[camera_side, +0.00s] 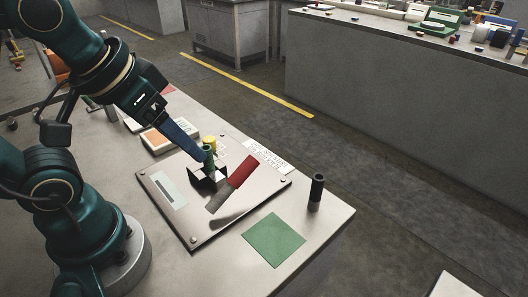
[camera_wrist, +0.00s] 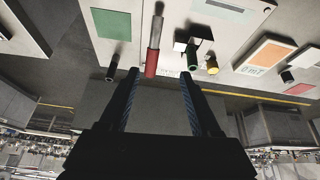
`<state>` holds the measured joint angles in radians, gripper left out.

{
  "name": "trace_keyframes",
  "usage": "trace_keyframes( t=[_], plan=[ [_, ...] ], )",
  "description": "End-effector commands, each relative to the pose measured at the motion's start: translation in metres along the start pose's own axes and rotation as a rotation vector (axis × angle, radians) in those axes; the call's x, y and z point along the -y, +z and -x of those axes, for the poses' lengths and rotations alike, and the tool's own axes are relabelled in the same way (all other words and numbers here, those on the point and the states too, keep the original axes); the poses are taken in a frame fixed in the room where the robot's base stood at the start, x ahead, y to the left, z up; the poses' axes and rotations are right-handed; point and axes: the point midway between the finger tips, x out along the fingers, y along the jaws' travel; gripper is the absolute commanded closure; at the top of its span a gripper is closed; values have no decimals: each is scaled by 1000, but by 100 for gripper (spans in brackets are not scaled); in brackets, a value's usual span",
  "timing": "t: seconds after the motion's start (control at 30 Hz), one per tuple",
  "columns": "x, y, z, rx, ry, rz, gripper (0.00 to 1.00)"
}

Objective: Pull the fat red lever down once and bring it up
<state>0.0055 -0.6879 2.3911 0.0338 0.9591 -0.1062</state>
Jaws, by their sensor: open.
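The fat red lever (camera_side: 240,172) has a thick red grip on a flat grey shaft and lies slanted over the metal plate (camera_side: 186,226). In the wrist view the red grip (camera_wrist: 151,65) shows just beyond the fingertips, nearer the left finger. My gripper (camera_side: 200,156) has blue fingers and is open and empty. In the wrist view the two fingers of my gripper (camera_wrist: 159,73) stand wide apart. In the side view the fingertips overlap a thinner green lever (camera_side: 208,158) on a black bracket; whether they touch it, I cannot tell.
A yellow knob (camera_side: 210,142) stands behind the green lever. A black cylinder (camera_side: 315,192) stands upright to the right, near a flat green square (camera_side: 273,240). A printed sheet (camera_side: 265,156) and an orange-topped box (camera_side: 158,140) lie behind the plate.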

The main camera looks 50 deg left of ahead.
Motion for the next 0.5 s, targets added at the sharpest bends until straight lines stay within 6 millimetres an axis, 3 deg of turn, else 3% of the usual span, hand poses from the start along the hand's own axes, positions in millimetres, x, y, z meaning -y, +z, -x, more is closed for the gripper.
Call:
trace_keyframes(
  t=[0.27,0.5],
  plan=[
    [-2,-40,-16,151,-62,47,36],
    [-11,-62,-57,306,-133,40,36]
  ],
)
